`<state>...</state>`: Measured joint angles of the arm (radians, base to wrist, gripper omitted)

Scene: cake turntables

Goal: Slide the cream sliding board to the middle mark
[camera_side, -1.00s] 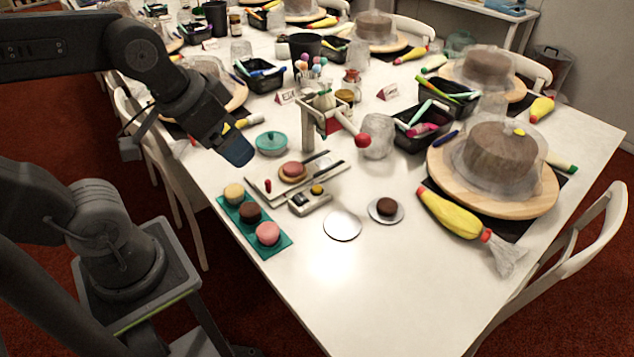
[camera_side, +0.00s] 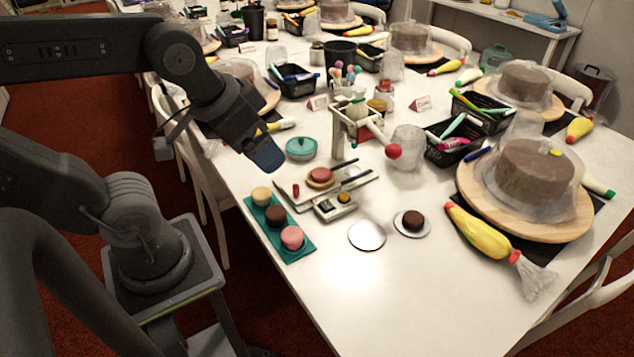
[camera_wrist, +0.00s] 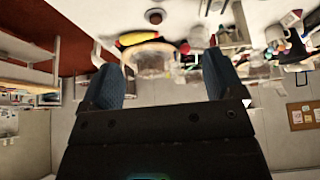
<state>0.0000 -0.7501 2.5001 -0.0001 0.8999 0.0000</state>
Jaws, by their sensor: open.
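The cream sliding board (camera_side: 303,202) lies low on the white table, just right of a teal tray. A red knob (camera_side: 296,190) stands at its left end, and a wooden disc with a pink macaron (camera_side: 320,176) sits over its middle. Dark lines run along its far right part. I cannot make out the middle mark at this size. My gripper (camera_side: 266,158) is in the air, up and to the left of the board, and apart from it. In the wrist view my gripper (camera_wrist: 163,75) shows two blue fingers spread wide with nothing between them.
The teal tray (camera_side: 280,228) holds several small cakes. A grey scale-like box (camera_side: 335,207) sits in front of the board.

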